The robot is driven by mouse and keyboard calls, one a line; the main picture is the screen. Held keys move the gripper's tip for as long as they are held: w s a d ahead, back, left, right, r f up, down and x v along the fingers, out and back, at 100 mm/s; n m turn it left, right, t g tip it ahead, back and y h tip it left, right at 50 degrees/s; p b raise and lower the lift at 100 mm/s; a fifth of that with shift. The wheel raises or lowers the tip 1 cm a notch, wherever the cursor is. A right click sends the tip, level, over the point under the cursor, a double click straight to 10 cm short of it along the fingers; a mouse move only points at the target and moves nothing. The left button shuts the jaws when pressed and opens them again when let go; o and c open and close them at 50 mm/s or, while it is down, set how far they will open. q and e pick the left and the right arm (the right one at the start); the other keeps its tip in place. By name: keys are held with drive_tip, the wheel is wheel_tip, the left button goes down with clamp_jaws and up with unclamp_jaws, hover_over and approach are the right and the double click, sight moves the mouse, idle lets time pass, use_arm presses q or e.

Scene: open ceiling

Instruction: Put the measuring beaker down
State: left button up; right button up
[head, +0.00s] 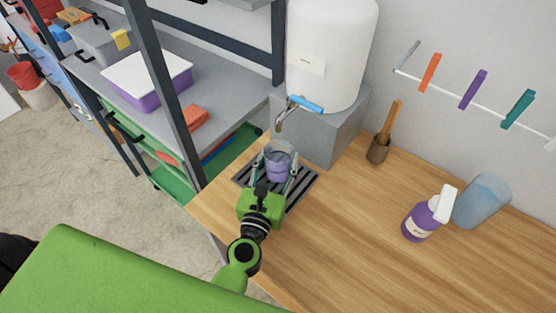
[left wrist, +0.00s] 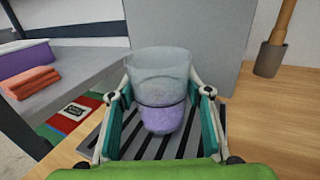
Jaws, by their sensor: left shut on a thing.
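The measuring beaker (head: 278,160) is clear with a purple band on its lower part. It is upright over the dark slotted drain grate (head: 302,189), below the tap. My left gripper (head: 277,172) is shut around it, with a finger on each side. In the left wrist view the beaker (left wrist: 161,85) stands between the teal-lined fingers of the left gripper (left wrist: 162,118), with grate slots (left wrist: 160,149) behind and below it. I cannot tell whether its base touches the grate. My right gripper is not in view.
A white tank (head: 330,50) with a blue-handled tap (head: 304,103) stands on a grey block (head: 335,135) behind the beaker. A brush in a holder (head: 378,150), a purple spray bottle (head: 420,219) and a bluish clear jug (head: 480,202) stand to the right. The wooden counter (head: 345,220) between is clear.

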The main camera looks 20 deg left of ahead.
use_arm(q)
drive_tip(key=o, duration=1.1)
drive_tip(key=shift+f, duration=0.15)
drive_tip(key=shift+s+r, duration=0.1)
drive_tip(key=shift+r, duration=0.1)
drive_tip(key=s+b, duration=0.1)
drive_tip(key=s, duration=0.2)
drive_tip(key=s+b, duration=0.2)
drive_tip(key=s, duration=0.2)
drive_tip(key=s+b, duration=0.1)
drive_tip(key=s, duration=0.2)
drive_tip(key=shift+s+d+f+b, duration=0.25)
drive_tip(key=shift+s+b, duration=0.05)
drive_tip(key=shift+s, duration=0.05)
drive_tip(key=shift+s+r, duration=0.2)
drive_tip(key=shift+s, duration=0.4)
